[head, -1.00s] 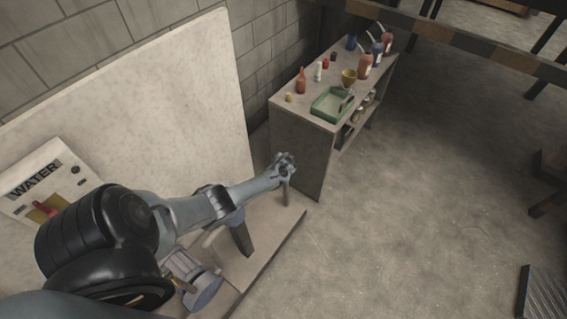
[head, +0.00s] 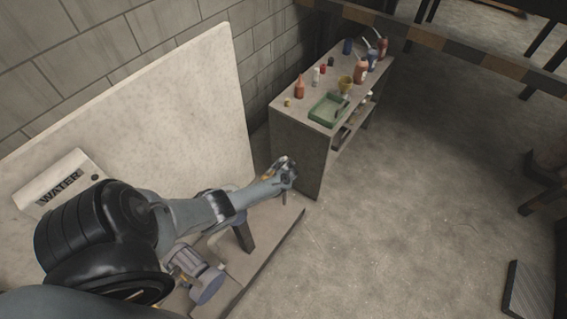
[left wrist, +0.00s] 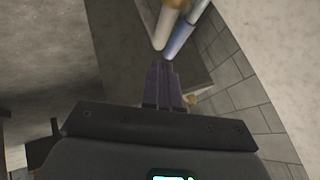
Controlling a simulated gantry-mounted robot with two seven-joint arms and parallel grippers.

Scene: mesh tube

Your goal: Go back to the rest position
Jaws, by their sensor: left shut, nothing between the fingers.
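My left gripper (head: 287,172) is at the end of my left arm, which reaches from the lower left across the picture. It is in front of the near end of the shelf unit and above the low pale platform. In the left wrist view its fingers (left wrist: 164,88) are together, with nothing between them. My right gripper is not in view.
A pale panel (head: 190,110) leans at the wall, beside a WATER box (head: 62,188). A pump-like motor (head: 203,279) sits under my arm. Open floor (head: 400,220) lies right.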

